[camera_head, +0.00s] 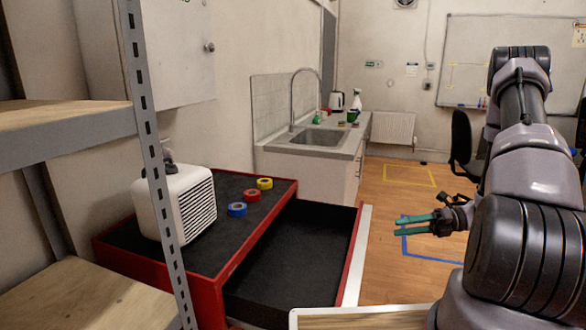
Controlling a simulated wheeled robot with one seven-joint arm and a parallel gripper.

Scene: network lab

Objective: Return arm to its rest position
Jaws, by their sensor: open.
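My arm (515,180) fills the right side of the head view, bent with its upper joint high. My gripper (412,225) hangs at the end of it, pointing left, with two green fingers apart and nothing between them. It is in the air to the right of the open drawer (290,255) of a red cabinet, with the wooden floor behind it. The drawer's black bottom looks empty.
On the red cabinet (130,252) are a white heater-like box (175,203) and blue (237,209), red (252,195) and yellow (265,183) tape rolls. A metal shelf (150,150) stands at left. A sink counter (310,150), whiteboard (510,60) and black chair (461,140) are beyond.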

